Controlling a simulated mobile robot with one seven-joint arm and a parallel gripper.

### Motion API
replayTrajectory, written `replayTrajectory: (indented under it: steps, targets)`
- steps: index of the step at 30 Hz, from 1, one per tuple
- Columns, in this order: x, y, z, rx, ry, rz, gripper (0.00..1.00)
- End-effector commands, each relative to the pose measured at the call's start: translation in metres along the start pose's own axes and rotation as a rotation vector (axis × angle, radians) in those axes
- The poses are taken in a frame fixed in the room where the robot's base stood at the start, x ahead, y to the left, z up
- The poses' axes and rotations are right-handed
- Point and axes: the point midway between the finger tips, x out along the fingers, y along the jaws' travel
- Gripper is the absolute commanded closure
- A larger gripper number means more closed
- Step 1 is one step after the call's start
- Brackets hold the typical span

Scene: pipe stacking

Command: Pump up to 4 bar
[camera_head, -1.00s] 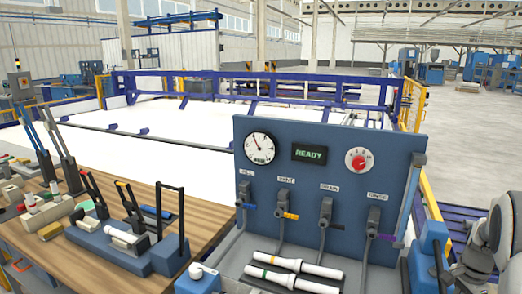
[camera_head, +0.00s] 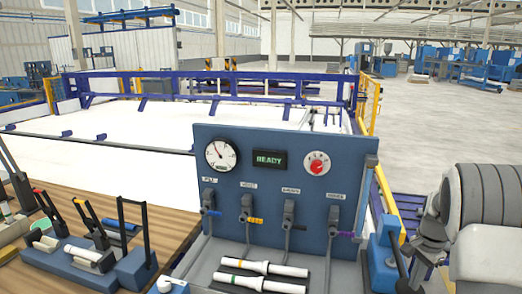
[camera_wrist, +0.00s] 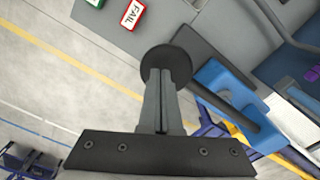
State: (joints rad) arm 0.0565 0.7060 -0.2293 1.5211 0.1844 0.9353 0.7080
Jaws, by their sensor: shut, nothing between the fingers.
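A blue test panel (camera_head: 285,185) carries a round white gauge (camera_head: 221,155). Its needle points to the upper left, but the numbers are too small to read. A green READY display (camera_head: 269,159) and a red knob (camera_head: 317,163) sit beside it. A blue unit with a dark lever, possibly the hand pump (camera_head: 384,255), stands right of the panel. A blue body with a black rod (camera_wrist: 235,105) shows in the wrist view. My gripper (camera_wrist: 165,75) is shut and empty, its fingers in front of a round black disc (camera_wrist: 167,60); contact is unclear.
Below the gauge are several valves with coloured handles (camera_head: 246,208). Two white tubes (camera_head: 264,267) lie before the panel. A wooden bench (camera_head: 175,222) with lever tools is at left. A red FAIL sign (camera_wrist: 132,14) shows in the wrist view.

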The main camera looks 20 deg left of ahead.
Motion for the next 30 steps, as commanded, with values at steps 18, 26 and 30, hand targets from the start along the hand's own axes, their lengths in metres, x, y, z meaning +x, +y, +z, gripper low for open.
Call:
replayTrajectory:
  steps: [18, 26, 30]
  targets:
    - [0.008, 0.0, 0.0, 0.0, -0.001, 0.001, 1.0]
    - [0.017, 0.0, 0.0, 0.0, -0.001, 0.001, 1.0]
    - [0.022, 0.0, 0.0, 0.0, -0.001, 0.001, 1.0]
